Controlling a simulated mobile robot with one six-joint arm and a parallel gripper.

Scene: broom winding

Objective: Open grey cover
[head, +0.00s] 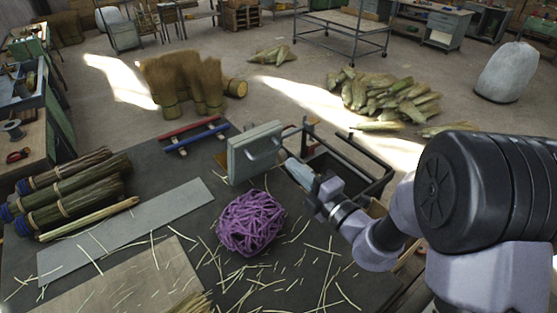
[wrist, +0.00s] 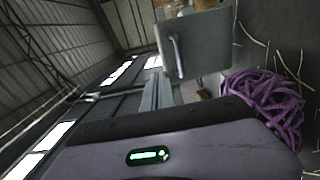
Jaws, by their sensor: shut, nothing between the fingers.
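The grey cover (head: 243,160) is a thick flat panel with a bar handle on its face. It stands upright on the dark worktable at the left end of a black metal frame. In the wrist view the cover (wrist: 208,48) is at upper centre, with its handle running down its left part. My gripper (head: 318,192) is shut and empty, to the right of the cover and apart from its handle. A pale piece beside my gripper partly hides the frame. My fingertips are not clear in the wrist view.
A purple tangled ball (head: 251,223) lies just in front of the cover. The black frame (head: 352,165) is behind my gripper. Tied stick bundles (head: 75,190), a grey metal strip (head: 125,232) and red and blue bars (head: 192,131) lie at left. Loose straws litter the table.

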